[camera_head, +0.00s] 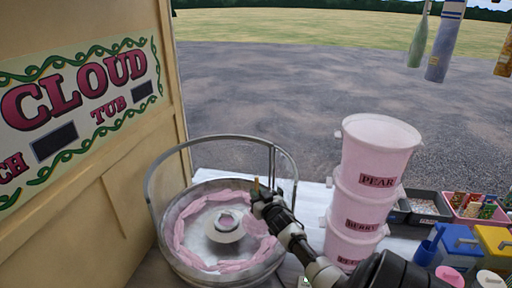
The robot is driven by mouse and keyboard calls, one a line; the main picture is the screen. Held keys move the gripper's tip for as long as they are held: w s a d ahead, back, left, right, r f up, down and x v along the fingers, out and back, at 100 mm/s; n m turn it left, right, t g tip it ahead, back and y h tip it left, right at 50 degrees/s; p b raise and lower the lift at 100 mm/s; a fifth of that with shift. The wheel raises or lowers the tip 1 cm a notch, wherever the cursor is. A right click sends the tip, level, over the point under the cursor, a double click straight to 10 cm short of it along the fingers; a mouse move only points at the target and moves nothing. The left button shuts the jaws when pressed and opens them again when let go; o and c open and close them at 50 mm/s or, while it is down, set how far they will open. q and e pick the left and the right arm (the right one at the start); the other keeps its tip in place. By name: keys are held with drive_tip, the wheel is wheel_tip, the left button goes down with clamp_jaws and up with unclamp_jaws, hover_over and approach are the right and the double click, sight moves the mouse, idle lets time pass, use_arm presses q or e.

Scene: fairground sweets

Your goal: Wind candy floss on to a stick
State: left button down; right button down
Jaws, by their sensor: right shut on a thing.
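The candy floss machine is a round metal bowl (170,235) with a raised rail around its back. Pink floss (192,259) lies in a ring along the inside of its wall. A metal spinner head (226,226) stands in the middle. My right gripper (258,192) is over the right part of the bowl, shut on a thin tan stick (257,184). Only a short upper piece of the stick shows; its lower end is hidden by the gripper. I cannot tell whether floss clings to it. My left gripper is not in view.
Stacked pink tubs (372,185) stand right of the bowl, close to my right arm. Beyond them are a grey tray (425,205), a pink tray of packets (478,208), and blue (455,243) and yellow (495,243) boxes. A signed wooden panel (95,190) borders the left. Bottles hang at the upper right.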

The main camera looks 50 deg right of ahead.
drive_tip(key=w+a, duration=0.1)
drive_tip(key=a, duration=1.3)
drive_tip(key=shift+w+a, duration=0.2)
drive_tip(key=shift+a, duration=0.05)
